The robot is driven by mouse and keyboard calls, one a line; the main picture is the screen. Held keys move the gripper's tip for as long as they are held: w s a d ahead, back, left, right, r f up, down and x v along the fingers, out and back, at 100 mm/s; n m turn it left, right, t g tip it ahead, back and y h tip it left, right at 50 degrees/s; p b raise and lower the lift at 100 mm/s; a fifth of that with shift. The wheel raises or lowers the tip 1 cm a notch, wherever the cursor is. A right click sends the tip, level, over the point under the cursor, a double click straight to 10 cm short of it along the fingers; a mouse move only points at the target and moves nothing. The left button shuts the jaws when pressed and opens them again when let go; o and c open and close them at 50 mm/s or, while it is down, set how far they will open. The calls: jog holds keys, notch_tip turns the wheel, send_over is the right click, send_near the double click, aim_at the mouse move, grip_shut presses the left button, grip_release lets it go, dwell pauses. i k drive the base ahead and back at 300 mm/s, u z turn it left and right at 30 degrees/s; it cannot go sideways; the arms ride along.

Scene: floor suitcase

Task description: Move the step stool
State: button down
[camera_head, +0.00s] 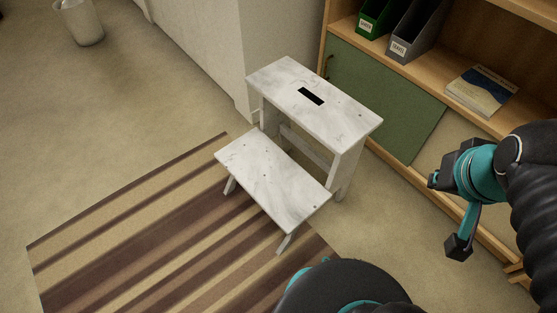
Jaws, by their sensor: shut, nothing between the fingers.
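The step stool (272,181) stands upright on the floor in the middle of the view. It has two white, grey-marbled steps, and its top step (325,108) has a dark hand slot (311,96). Its lower step faces the lower left, and its front legs are at the edge of the striped rug. My gripper (458,246) is at the right, apart from the stool, shut and empty. The stool's far legs are partly hidden by its own steps.
The striped rug (95,250) lies at the lower left. A wooden shelf unit with a green door (385,98), file holders and a book (482,92) stands close behind the stool. A white cabinet (205,38) is behind left. A bin (80,22) stands far left; floor between is clear.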

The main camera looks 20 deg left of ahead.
aim_at(287, 89)
jog(key=u, duration=2)
jog(key=k, duration=0.7)
jog(key=z, duration=0.75)
jog(key=i, duration=1)
